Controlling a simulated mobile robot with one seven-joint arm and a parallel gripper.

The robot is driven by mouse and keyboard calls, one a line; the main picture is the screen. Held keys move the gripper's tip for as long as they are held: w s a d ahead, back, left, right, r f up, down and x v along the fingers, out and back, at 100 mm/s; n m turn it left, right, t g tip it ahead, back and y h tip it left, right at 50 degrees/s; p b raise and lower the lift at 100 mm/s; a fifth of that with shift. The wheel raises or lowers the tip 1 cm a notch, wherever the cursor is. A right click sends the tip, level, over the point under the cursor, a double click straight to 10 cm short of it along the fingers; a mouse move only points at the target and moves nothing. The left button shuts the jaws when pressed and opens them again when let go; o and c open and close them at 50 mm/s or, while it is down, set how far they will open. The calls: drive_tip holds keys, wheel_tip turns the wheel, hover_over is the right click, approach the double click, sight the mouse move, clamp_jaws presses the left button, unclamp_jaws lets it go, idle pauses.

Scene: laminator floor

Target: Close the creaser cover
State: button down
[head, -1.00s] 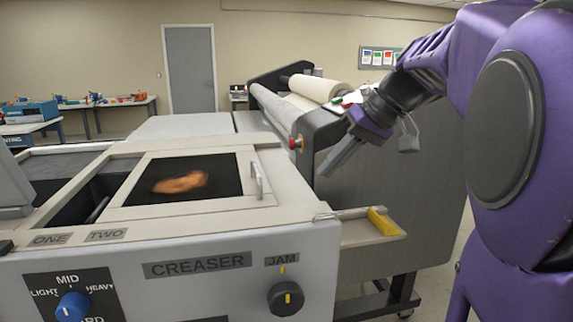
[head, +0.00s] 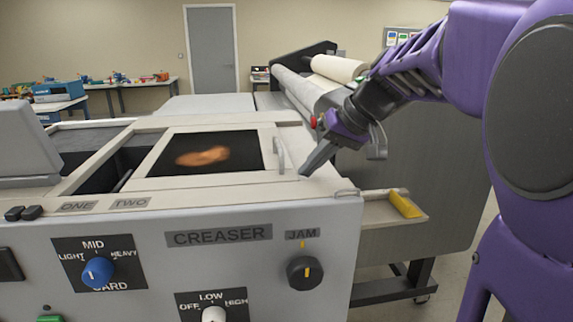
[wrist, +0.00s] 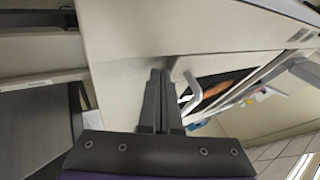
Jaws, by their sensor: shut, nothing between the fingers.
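The creaser (head: 200,217) is a pale machine with a labelled front. Its cover (head: 230,182) is a pale flat frame around a dark window with a blurred orange-brown shape in it. A pale bar handle (head: 279,155) stands at the cover's right edge. A dark opening (head: 103,172) shows left of the cover. My gripper (head: 304,173) is shut and empty, just right of the handle and low over the creaser's top. In the wrist view its fingertips (wrist: 160,74) are beside the handle (wrist: 192,92); I cannot tell whether they touch it.
A grey raised part (head: 28,142) stands at the creaser's left. A roll laminator (head: 400,190) stands behind and right, close to my arm. A small tray with a yellow block (head: 405,204) juts from the creaser's right side. Worktables (head: 120,88) stand far back.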

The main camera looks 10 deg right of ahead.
sight(245, 177)
drive_tip(key=a, duration=1.1)
drive_tip(key=shift+a, duration=0.45)
